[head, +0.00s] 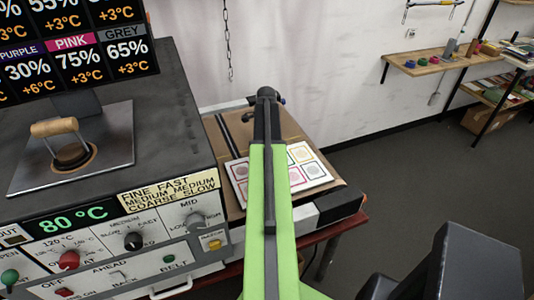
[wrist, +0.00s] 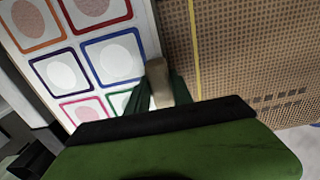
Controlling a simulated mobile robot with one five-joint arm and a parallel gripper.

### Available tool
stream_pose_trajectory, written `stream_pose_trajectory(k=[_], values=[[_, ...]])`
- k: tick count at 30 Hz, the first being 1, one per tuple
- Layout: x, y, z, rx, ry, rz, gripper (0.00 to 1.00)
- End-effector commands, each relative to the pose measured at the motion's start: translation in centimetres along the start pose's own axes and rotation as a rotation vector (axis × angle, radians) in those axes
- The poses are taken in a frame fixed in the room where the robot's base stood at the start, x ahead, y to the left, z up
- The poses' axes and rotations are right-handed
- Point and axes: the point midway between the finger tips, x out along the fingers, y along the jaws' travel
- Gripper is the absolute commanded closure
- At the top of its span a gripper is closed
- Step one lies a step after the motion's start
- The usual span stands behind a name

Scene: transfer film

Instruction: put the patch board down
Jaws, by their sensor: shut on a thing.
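The patch board (head: 311,168) is a white board with rows of coloured frames around pale patches. In the head view it lies over the brown bed behind my arm, and my arm hides its middle. In the wrist view the patch board (wrist: 112,15) fills the upper left. My gripper (wrist: 157,95) is shut on a small tan grip at the board's edge, with a dark green jaw at each side. I cannot tell whether the board's underside touches the bed. The jaws are hidden in the head view.
The brown mesh bed (wrist: 255,55) has a yellow line along it. A grey machine (head: 150,130) with knobs and an 80 °C display stands at left. A wall shelf (head: 430,62) is at far right. Floor at right is mostly clear.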

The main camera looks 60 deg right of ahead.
Motion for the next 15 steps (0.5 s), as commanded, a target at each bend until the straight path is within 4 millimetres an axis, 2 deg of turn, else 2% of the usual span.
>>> stream_pose_trajectory(k=[11,12,15], values=[[0.58,0.02,0.05,-0.001,0.000,0.001,1.00],[0.41,-0.01,0.05,-0.001,0.000,0.000,0.68],[0.39,-0.01,0.06,-0.001,0.000,0.000,0.55]])
